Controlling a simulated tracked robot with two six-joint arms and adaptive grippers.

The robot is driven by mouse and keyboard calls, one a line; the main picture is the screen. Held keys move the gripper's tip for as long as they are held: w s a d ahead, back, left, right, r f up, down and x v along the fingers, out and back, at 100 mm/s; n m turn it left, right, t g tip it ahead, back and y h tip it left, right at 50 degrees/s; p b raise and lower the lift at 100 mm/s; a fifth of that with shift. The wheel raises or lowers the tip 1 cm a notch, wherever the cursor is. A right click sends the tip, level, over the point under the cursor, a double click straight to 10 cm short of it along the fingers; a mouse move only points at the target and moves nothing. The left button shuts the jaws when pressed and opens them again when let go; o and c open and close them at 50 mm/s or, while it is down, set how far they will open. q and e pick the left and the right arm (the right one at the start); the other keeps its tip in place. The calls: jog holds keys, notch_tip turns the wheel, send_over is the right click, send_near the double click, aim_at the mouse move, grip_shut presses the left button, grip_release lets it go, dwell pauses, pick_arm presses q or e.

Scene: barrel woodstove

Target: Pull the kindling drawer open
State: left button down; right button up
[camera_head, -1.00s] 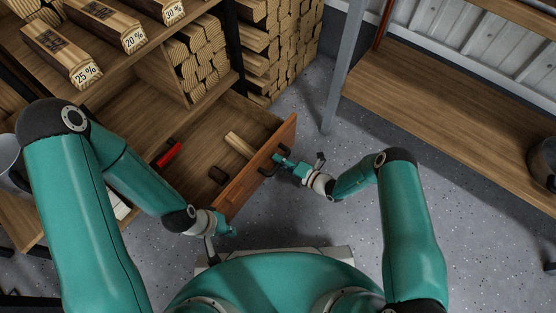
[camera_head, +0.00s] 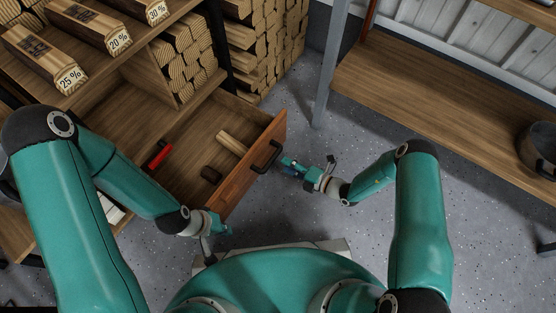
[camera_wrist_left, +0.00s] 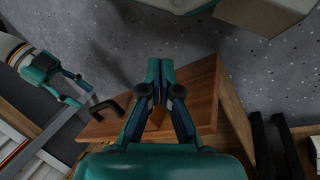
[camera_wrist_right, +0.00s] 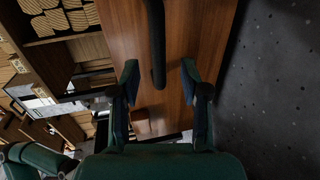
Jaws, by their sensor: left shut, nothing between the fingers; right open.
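The kindling drawer stands pulled out from the shelf unit, with its reddish-brown front (camera_head: 240,183) well clear of the shelf. Its black bar handle (camera_head: 266,157) is on the outer face. My right gripper (camera_head: 287,163) is open just outside the handle, seemingly a little apart from it. In the right wrist view the handle (camera_wrist_right: 156,45) shows between the open fingers (camera_wrist_right: 159,75). My left gripper (camera_head: 222,229) is shut and empty near the drawer front's near end. In the left wrist view its closed fingers (camera_wrist_left: 160,75) overlap the drawer front (camera_wrist_left: 205,100); contact cannot be told.
Stacked firewood (camera_head: 265,45) stands behind. A grey post (camera_head: 329,70) and a wooden bench (camera_head: 430,105) are at right. The floor between is clear.

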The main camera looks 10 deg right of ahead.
jog(key=v, duration=0.4)
jog(key=shift+s+d, duration=0.3)
